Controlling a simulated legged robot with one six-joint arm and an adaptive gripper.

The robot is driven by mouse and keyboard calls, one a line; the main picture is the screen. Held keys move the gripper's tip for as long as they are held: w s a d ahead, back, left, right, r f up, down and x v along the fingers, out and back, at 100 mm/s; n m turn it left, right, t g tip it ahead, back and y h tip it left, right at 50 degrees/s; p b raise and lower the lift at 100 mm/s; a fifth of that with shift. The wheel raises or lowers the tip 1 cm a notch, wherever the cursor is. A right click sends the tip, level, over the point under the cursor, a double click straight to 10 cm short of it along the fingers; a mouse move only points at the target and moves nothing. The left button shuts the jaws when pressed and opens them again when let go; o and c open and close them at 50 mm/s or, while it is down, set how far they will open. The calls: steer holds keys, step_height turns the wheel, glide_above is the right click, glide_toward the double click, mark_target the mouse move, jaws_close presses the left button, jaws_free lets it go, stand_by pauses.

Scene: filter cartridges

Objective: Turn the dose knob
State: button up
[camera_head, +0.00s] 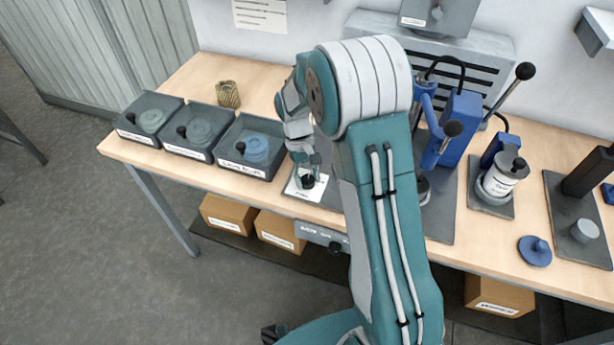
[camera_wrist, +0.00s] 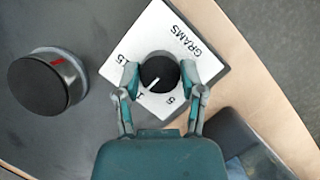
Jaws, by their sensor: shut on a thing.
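The dose knob (camera_wrist: 160,72) is a small black round knob with a white pointer line, set on a white dial plate (camera_wrist: 143,38) marked "GRAMS" with printed numbers. In the wrist view the pointer is toward the lower left, close to a printed mark. My gripper (camera_wrist: 160,78) is shut on the knob, one finger on each side of it. In the head view the knob (camera_head: 307,181) shows as a dark spot under my gripper (camera_head: 306,176), and my fingers and wrist cover part of the plate.
A larger black knob with a red mark (camera_wrist: 48,82) stands left of the plate in the wrist view. A blue lever press (camera_head: 456,125) and a white canister (camera_head: 500,180) stand to the right.

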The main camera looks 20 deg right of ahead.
steer(key=shift+w, duration=0.15)
steer(key=o, duration=1.2)
steer(key=shift+c, duration=0.2)
steer(key=shift+a, duration=0.1)
steer(key=v, duration=1.1)
steer(key=shift+w+r, duration=0.15)
steer(key=shift+r, duration=0.25)
